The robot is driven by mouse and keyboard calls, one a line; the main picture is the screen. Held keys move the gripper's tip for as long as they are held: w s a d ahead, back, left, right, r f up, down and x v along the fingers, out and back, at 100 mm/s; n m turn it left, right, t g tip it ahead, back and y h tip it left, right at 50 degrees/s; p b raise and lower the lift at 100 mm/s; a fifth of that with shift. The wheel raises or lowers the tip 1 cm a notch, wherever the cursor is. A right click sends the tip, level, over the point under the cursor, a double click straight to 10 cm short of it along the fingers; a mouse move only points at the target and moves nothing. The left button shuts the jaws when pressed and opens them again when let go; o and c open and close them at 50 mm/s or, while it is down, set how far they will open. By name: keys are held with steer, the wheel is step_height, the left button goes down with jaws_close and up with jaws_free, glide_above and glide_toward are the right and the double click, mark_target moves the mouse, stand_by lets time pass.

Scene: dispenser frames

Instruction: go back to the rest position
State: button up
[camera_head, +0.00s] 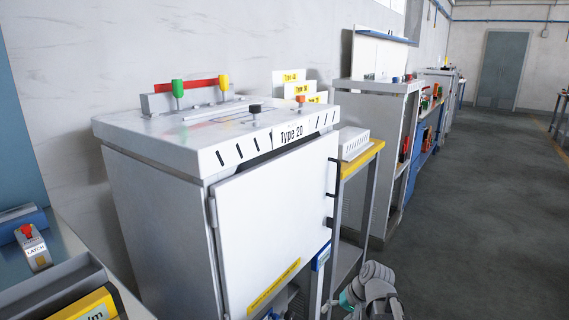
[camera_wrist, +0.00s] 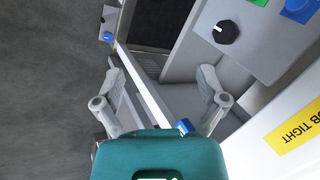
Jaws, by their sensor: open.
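My gripper (camera_wrist: 158,75) is open, with its two grey fingers spread wide and nothing between them in the wrist view. Its teal body fills the bottom of that view. In the head view, grey links of my arm (camera_head: 375,285) show low, right of the cabinet door, with a bit of teal beside them; the fingers cannot be made out there. The white cabinet marked Type 20 (camera_head: 215,140) stands in the middle. Its white door (camera_head: 272,225) has a yellow label strip and stands ajar. No rest position is marked in either view.
A yellow-edged bench (camera_head: 362,158) and more cabinets (camera_head: 385,110) line the wall to the right. A grey panel with a black knob (camera_wrist: 226,32) and a yellow label (camera_wrist: 295,128) are close by my gripper. The grey floor (camera_head: 480,220) on the right is clear.

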steer(key=shift+s+d+f+n+g+h, duration=0.8)
steer(key=shift+s+d+f+h, duration=0.35)
steer(key=shift+s+h, duration=2.15)
step_height(320, 180, up, 30)
steer(key=y+p, duration=0.1)
steer(key=p, duration=2.9)
steer(key=shift+s, duration=0.2)
